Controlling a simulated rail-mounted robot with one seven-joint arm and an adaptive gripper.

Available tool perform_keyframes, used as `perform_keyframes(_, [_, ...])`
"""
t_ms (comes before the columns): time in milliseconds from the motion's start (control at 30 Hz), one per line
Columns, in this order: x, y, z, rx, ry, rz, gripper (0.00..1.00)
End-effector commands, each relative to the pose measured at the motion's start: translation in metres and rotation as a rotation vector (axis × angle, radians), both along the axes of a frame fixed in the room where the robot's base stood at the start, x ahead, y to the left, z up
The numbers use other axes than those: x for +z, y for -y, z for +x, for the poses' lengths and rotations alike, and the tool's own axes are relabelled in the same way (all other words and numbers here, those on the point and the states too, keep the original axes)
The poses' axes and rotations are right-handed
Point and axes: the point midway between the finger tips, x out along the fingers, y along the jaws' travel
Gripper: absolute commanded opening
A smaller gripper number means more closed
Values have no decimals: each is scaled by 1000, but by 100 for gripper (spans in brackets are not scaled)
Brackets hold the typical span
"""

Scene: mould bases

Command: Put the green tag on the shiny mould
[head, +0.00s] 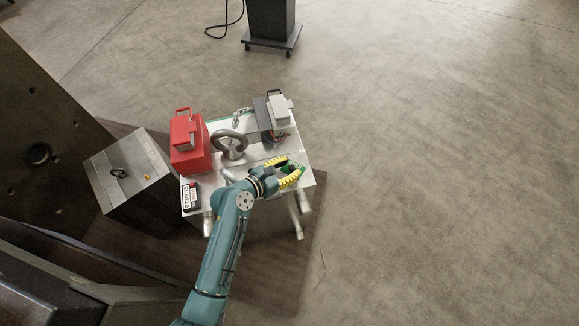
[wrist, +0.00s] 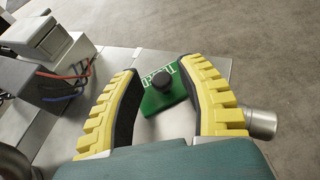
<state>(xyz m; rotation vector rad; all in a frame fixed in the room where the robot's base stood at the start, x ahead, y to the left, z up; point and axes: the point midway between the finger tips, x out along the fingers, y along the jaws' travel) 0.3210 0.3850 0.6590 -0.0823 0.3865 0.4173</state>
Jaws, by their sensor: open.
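The green tag (wrist: 158,101) is a flat green plate with white lettering and a dark round knob on top. In the wrist view it lies between the fingers on a bright metal top. My gripper (wrist: 160,66) is open, its yellow ribbed fingers on either side of the tag with gaps visible. In the head view my gripper (head: 292,174) is over the right end of the shiny metal block (head: 255,155), with a bit of green tag (head: 289,168) showing between the fingers. The fingers hide part of the tag. Whether they touch the metal cannot be told.
On the block stand a red box (head: 190,150), an eyebolt (head: 231,143), a grey-white device (head: 280,108) with wires and a labelled black item (head: 192,195). A duller grey box (head: 128,168) stands left. Metal pins (head: 303,201) stick out in front. Floor at right is clear.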

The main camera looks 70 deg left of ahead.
Motion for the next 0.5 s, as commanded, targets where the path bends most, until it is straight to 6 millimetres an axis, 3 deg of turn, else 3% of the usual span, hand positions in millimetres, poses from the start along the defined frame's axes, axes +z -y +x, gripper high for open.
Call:
perform_keyframes(300, [32, 27, -64, 9, -2, -4, 39])
perform_keyframes(500, [44, 41, -93, 5, 0, -2, 39])
